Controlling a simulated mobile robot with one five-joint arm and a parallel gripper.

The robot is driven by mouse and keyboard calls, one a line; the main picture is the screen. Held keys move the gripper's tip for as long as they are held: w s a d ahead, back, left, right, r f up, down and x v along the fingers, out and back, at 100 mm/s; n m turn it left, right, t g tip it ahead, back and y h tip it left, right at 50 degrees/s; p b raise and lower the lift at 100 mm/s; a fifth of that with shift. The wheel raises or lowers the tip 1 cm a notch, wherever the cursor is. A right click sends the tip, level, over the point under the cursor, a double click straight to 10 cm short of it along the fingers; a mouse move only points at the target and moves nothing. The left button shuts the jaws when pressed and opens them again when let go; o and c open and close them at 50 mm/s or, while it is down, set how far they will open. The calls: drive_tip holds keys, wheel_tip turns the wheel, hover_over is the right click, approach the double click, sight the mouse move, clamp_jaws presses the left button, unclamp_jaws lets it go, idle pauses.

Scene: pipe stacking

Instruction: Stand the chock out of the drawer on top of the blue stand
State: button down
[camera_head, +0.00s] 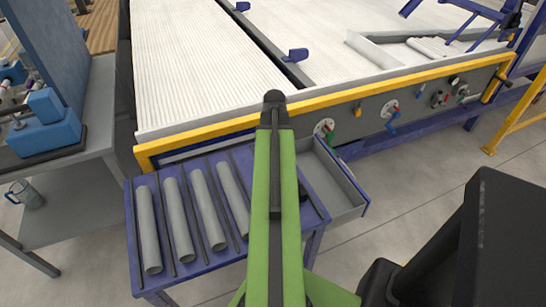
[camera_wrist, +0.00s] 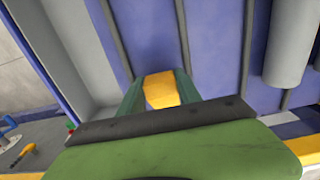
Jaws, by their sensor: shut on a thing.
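The chock (camera_wrist: 160,90) is a small yellow-orange block in the wrist view. My gripper (camera_wrist: 158,84) is shut on it, with a green finger on each side. The blue stand (camera_wrist: 215,45) lies behind and below the chock in the wrist view, with dark strips across its top. I cannot tell the gap between the chock and the stand. In the head view the stand (camera_head: 183,264) is at the lower left, and my green arm reaches over its right part. The open grey drawer (camera_head: 345,196) is right of my arm. The arm hides my gripper and the chock there.
Several grey pipes (camera_head: 205,207) lie between the strips on the stand's left part. A large ribbed bed with a yellow edge rail (camera_head: 400,82) stands behind. A grey side table (camera_head: 75,170) is at the left. Bare floor (camera_head: 430,180) lies right of the drawer.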

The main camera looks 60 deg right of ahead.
drive_tip(key=c, duration=0.7)
unclamp_jaws()
drive_tip(key=shift+c, duration=0.2)
wheel_tip(320, 180, up, 17)
drive_tip(key=p, duration=1.7)
drive_tip(key=shift+r, duration=0.2)
